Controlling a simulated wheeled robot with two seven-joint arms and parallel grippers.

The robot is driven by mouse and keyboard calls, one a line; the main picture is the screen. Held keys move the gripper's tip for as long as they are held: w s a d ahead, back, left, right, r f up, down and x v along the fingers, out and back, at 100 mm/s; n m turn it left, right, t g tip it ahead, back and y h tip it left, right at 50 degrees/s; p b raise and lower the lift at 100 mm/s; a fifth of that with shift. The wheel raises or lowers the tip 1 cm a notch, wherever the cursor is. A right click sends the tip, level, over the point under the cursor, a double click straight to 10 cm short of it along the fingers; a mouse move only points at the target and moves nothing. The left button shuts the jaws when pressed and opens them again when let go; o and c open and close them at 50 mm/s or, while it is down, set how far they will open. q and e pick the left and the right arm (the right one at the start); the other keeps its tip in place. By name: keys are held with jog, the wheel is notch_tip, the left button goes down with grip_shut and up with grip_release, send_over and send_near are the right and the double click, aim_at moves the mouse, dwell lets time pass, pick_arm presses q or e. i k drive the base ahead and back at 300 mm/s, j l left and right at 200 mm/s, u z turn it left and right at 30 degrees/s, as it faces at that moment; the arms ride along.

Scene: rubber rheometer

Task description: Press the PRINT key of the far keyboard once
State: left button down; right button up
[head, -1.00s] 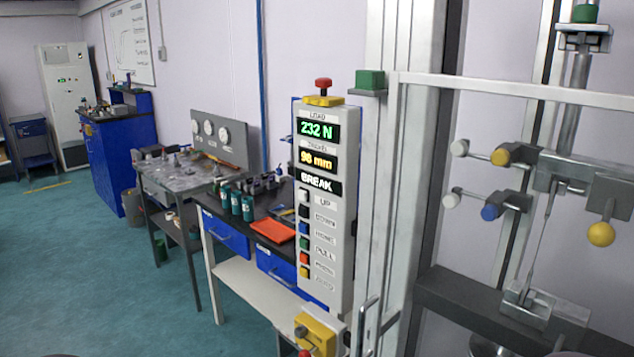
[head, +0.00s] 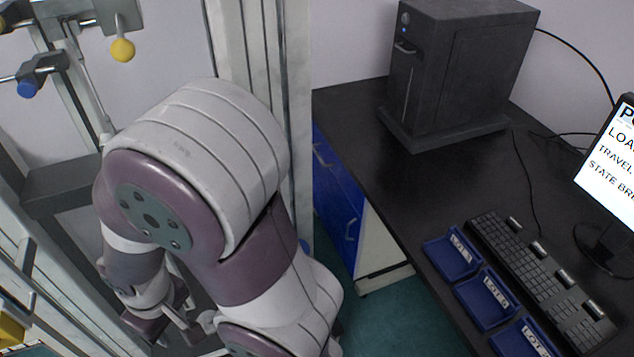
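A dark keyboard (head: 535,275) lies on the black desk at the right of the head view. Several raised light-topped keys stand along its right side, and their labels are too small to read, so I cannot tell which one is PRINT. My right arm fills the left middle of the view, bent downward. My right gripper (head: 178,322) is low at the lower left, partly hidden by the arm, well away from the keyboard. Whether its fingers are open or shut is unclear. My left gripper is out of view.
Blue labelled trays (head: 484,298) line the keyboard's near left side. A monitor (head: 615,165) stands at the right edge and a black computer tower (head: 455,75) at the back of the desk (head: 405,190). The testing machine's metal column (head: 265,60) stands behind my arm.

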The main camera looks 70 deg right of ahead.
aim_at(590, 304)
jog(key=z, duration=3.85)
